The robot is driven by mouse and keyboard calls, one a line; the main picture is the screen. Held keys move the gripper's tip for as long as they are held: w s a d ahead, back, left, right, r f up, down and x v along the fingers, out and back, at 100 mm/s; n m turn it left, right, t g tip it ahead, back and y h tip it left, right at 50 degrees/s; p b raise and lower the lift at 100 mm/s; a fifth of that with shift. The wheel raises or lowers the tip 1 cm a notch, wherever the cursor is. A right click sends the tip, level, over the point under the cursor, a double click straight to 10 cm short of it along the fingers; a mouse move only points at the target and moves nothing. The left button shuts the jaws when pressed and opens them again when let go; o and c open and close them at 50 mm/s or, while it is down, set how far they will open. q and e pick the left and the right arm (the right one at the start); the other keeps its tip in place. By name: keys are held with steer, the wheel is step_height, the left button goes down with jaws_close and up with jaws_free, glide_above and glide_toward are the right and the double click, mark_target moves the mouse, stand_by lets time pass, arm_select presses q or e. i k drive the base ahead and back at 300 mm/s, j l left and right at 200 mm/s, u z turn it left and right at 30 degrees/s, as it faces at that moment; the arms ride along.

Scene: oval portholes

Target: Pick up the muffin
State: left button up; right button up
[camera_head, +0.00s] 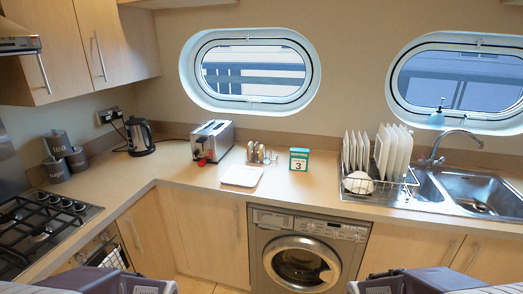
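I cannot make out a muffin in the head view. A small red item (202,162) sits on the counter at the front of the toaster (212,140); it is too small to identify. A flat white square plate or board (241,175) lies on the counter right of the toaster, and it looks empty. Parts of my arms show at the bottom left and bottom right edges, in front of the counter. Neither of my grippers' fingers can be seen.
The counter (322,196) holds a kettle (139,136), canisters (58,145), a small rack (260,154), a green-white calendar block (299,159) and a dish rack (371,186) with plates. A hob (40,229) is left, a sink (482,192) right. Bare counter lies before the calendar.

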mark_target(262, 149)
steer(key=i+j+z, duration=0.3)
steer(key=i+j, duration=0.25)
steer(key=i+j+z, duration=0.25)
steer(key=i+j, duration=0.35)
